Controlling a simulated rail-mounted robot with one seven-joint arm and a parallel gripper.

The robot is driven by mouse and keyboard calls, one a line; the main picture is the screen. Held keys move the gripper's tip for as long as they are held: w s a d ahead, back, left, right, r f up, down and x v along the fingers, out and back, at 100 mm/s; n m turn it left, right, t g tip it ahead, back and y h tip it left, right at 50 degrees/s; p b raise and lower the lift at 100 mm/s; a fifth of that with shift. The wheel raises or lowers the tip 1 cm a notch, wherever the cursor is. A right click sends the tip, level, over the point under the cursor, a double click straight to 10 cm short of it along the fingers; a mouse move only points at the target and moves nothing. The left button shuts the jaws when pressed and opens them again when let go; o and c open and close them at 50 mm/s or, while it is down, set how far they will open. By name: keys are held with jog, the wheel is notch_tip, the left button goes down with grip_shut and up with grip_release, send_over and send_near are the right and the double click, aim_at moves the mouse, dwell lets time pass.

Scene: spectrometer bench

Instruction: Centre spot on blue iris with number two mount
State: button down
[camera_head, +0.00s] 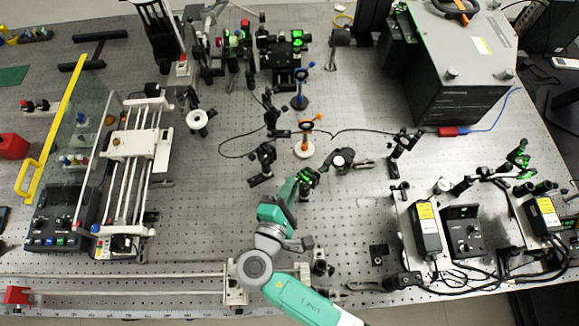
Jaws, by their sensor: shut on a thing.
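The blue iris (299,101) stands upright on the bench, above the centre of the picture, with a blue base and a blue tip. My gripper (304,181) is at the middle of the bench, below the blue iris, and is shut on a small dark mount (311,175) with green light on it. My gripper partly hides that mount, and no number can be read on it. I cannot make out where a spot falls on the blue iris.
An orange iris (304,148) stands between my gripper and the blue iris. Dark mounts stand left (262,160) and right (343,160) of it. A cable crosses the bench. A large grey box (450,70) fills the back right. Bare bench lies left of my arm.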

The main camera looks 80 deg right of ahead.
jog(key=m+b, duration=0.1)
jog(key=m+h+b, duration=0.1)
jog(key=b, duration=0.1)
jog(key=shift+f, duration=0.25)
jog(key=shift+r+m, duration=0.1)
jog(key=shift+m, duration=0.3)
jog(key=c, duration=1.4)
grip_release()
jog(key=shift+o, duration=0.2)
jog(key=a, duration=0.7)
jog(key=shift+w+a+r, duration=0.2)
jog(key=shift+w+a, duration=0.05)
jog(key=shift+a, duration=0.15)
